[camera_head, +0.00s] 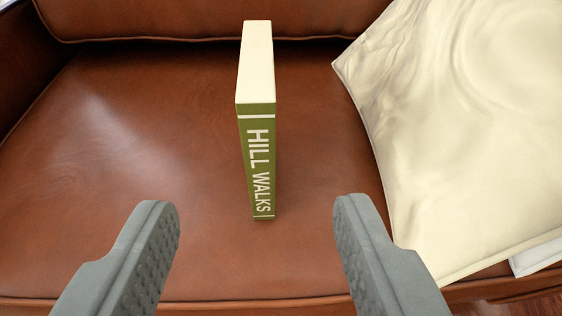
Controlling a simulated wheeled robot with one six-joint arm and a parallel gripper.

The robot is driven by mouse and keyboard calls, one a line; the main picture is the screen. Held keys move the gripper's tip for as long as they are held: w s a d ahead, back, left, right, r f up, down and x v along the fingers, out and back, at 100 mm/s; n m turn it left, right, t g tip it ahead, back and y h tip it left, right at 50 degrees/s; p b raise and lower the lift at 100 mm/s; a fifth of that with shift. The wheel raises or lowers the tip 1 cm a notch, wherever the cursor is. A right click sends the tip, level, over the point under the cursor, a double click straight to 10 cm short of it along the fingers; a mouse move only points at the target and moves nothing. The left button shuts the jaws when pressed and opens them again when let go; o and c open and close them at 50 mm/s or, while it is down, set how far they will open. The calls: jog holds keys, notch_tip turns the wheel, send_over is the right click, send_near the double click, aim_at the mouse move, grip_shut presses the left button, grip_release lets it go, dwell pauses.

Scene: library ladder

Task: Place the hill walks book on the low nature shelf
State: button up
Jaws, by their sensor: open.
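The hill walks book (258,150) stands upright on the brown leather seat (130,180), in the middle of the view. Its green spine with white "HILL WALKS" lettering faces me, and its cream page edges show on top. My gripper (255,215) is open and empty. Its two grey fingers are at the lower left and lower right, on the near side of the book and apart from it, with the book lined up between them. The low nature shelf is not in view.
A cream cushion (470,120) leans on the seat to the right of the book. A small white object (538,258) shows partly under its lower right edge. The seat's backrest (190,18) is behind the book. The leather left of the book is clear.

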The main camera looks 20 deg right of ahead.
aim_at(260, 117)
jog(key=x, duration=1.1)
jog(key=shift+w+d+f, duration=0.1)
jog(key=shift+w+f, duration=0.05)
jog(key=shift+x, duration=2.9)
jog(key=shift+c, duration=0.4)
grip_shut()
